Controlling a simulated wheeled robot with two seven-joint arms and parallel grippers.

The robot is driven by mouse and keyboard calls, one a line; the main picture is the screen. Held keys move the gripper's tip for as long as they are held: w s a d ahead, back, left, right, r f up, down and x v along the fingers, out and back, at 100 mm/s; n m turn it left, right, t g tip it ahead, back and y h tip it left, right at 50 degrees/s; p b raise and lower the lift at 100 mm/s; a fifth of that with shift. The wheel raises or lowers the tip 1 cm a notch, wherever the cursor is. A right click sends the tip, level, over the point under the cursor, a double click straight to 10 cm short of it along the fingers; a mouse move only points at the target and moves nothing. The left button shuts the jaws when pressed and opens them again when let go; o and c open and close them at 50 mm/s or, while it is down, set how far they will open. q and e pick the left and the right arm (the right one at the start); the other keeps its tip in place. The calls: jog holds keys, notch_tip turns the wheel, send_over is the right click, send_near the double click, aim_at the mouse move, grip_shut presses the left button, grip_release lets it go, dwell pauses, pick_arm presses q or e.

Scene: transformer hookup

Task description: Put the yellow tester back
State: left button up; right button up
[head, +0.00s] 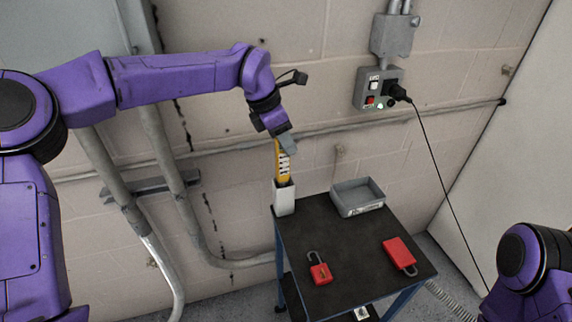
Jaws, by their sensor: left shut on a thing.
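The yellow tester (282,163) is a slim upright stick with dark and white markings. My left gripper (282,142) is shut on its upper end. The tester's lower end is inside the opening of a white holder (284,199) at the back left corner of the black-topped cart (335,243). The holder's walls hide that lower end, so I cannot tell whether it touches the bottom. My right arm shows at the lower right, but its gripper is out of view.
A grey open tray (357,198) stands at the cart's back right. A red padlock (320,272) and a red box-like item with a shackle (399,254) lie in front. A grey wall box (379,88) has a black plug and hanging cable (431,155). Conduits line the wall.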

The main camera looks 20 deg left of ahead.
aim_at(286, 162)
pick_arm(q)
notch_tip(286, 162, down, 7)
jog(key=shift+s+d+r+p, duration=0.1)
jog(key=shift+s+r+p, duration=0.05)
jog(key=shift+p, duration=0.25)
jog(key=o, duration=0.8)
jog(key=shift+o, duration=1.3)
jog(key=b+v, duration=0.2)
jog(key=v, duration=1)
